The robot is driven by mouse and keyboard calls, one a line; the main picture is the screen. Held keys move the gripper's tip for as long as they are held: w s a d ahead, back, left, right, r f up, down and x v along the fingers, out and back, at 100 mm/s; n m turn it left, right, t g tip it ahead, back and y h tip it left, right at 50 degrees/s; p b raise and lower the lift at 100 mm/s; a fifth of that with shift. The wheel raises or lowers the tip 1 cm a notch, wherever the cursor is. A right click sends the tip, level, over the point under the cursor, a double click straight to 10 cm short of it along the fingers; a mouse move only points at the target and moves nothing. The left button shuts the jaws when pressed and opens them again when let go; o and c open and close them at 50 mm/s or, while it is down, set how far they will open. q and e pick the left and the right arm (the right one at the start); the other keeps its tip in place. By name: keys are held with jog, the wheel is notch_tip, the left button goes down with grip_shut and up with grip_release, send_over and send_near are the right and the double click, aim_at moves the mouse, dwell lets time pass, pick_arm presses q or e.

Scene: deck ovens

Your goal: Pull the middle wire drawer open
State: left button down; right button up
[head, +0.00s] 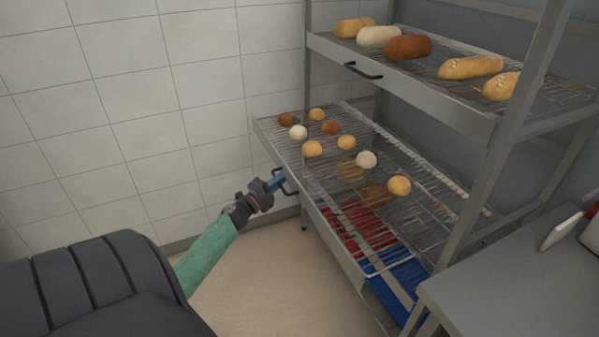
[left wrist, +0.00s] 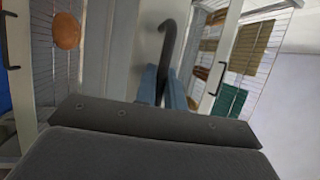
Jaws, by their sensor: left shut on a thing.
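The middle wire drawer (head: 319,218) carries several small rolls (head: 313,149) in brown, tan and white. Its grey front stands out past the rack's upright posts, so it is at least partly open. My left gripper (head: 277,181) is at the drawer's dark bar handle (head: 288,186), shut on it. In the left wrist view the curved dark handle (left wrist: 167,45) rises between the two blue fingers (left wrist: 163,88). My right gripper is in neither view.
The top wire drawer (head: 420,85) holds several loaves and sits within the rack. Red and blue items (head: 350,225) show below the middle drawer. A grey table (head: 510,285) stands at lower right. Tiled wall is at left; the floor before the rack is clear.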

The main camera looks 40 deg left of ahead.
pick_arm(q)
jog(key=s+a, duration=0.3)
jog(key=s, duration=0.5)
jog(key=shift+a, duration=0.2)
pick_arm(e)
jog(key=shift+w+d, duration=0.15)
pick_arm(q)
jog(key=shift+s, duration=0.1)
jog(key=c, duration=1.5)
grip_release()
